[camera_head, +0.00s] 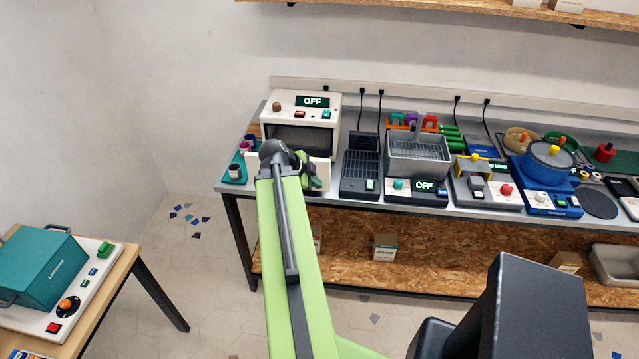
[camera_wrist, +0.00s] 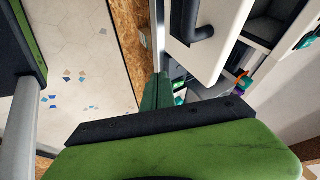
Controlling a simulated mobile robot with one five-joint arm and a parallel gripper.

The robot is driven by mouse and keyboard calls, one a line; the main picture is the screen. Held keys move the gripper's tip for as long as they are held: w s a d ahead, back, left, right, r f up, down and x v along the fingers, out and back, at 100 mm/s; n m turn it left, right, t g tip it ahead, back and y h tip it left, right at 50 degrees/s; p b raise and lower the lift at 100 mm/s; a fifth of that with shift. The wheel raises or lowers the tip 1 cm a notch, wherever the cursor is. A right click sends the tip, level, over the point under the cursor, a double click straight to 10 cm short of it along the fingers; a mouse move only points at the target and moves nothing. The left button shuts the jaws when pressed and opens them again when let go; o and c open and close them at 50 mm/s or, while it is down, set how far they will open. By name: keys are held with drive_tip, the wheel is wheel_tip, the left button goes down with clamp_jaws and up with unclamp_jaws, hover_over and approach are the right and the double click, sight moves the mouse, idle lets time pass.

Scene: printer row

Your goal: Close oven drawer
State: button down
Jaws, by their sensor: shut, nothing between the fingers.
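The white oven (camera_head: 301,107) stands at the left end of the bench, with an "OFF" display and a dark front opening. Its drawer is out: the white drawer front (camera_head: 322,168) stands forward of the oven body, partly hidden by my arm. In the wrist view the white drawer front (camera_wrist: 222,22) shows at the top with a dark curved handle (camera_wrist: 192,32). My gripper (camera_head: 314,183) is shut and empty, in front of the drawer front and close to it. I cannot tell whether they touch.
A teal tray with small cups (camera_head: 236,171) sits left of the oven. A dark grated unit (camera_head: 360,170) and a fryer-like basket (camera_head: 419,155) stand to the right. A wooden table (camera_head: 110,285) with a teal machine (camera_head: 45,265) is at lower left. The floor between is clear.

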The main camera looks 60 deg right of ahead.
sight(326, 183)
drive_tip(key=d+f, duration=0.1)
drive_tip(key=d+f+b, duration=0.1)
drive_tip(key=d, duration=0.1)
drive_tip(key=w+d+f, duration=0.1)
drive_tip(key=d, duration=0.1)
drive_tip(key=shift+w+d+b, duration=0.1)
drive_tip(key=shift+d+b, duration=0.05)
drive_tip(key=shift+b, duration=0.25)
drive_tip(key=shift+r, duration=0.1)
